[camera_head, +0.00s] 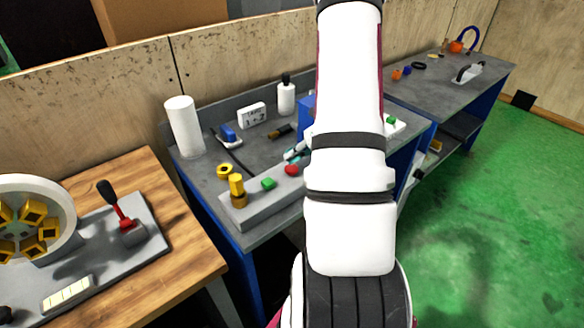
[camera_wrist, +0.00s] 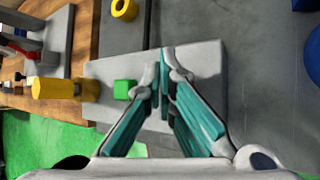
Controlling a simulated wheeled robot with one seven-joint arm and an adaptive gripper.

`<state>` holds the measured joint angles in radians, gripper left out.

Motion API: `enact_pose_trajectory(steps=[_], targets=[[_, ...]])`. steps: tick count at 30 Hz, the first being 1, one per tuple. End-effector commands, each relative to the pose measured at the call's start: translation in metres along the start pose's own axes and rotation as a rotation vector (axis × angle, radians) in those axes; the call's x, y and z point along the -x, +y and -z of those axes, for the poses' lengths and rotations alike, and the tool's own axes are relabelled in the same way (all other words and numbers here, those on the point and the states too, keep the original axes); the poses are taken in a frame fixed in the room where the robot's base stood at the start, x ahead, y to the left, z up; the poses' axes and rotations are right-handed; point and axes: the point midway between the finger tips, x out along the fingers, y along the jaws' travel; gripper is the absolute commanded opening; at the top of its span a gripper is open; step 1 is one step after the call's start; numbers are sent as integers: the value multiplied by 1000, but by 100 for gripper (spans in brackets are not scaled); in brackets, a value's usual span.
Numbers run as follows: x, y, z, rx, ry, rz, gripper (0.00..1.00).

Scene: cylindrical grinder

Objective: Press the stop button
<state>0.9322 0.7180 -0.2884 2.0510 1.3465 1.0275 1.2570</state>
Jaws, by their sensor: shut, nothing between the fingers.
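A grey control box (camera_head: 247,212) lies on the grey workbench at the centre. It carries a red button (camera_head: 291,170), a green button (camera_head: 268,184) and a yellow knob (camera_head: 237,187) at its left end. My gripper (camera_head: 296,152) shows only in part behind the red button, mostly hidden by my arm. In the wrist view my gripper (camera_wrist: 165,68) is shut and empty, with its tips over the box (camera_wrist: 207,65). The green button (camera_wrist: 124,89) is left of the fingers and the yellow knob (camera_wrist: 58,88) farther left. The red button is not visible there; I cannot tell contact.
A yellow ring (camera_head: 225,171), a white cylinder (camera_head: 184,127) and a small white sign (camera_head: 251,115) stand on the workbench around the box. A wooden table (camera_head: 185,258) with a red-and-black lever (camera_head: 118,207) is at left. Green floor is open at right.

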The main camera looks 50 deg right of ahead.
Motion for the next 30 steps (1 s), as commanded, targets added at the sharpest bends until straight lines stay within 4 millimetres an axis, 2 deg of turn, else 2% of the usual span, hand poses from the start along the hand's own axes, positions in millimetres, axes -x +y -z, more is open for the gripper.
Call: enact_pose_trajectory(steps=[8, 22, 30], targets=[[5, 3, -3, 1, -1, 0, 0], [34, 24, -24, 3, -1, 0, 0], [35, 25, -26, 0, 0, 0, 0]])
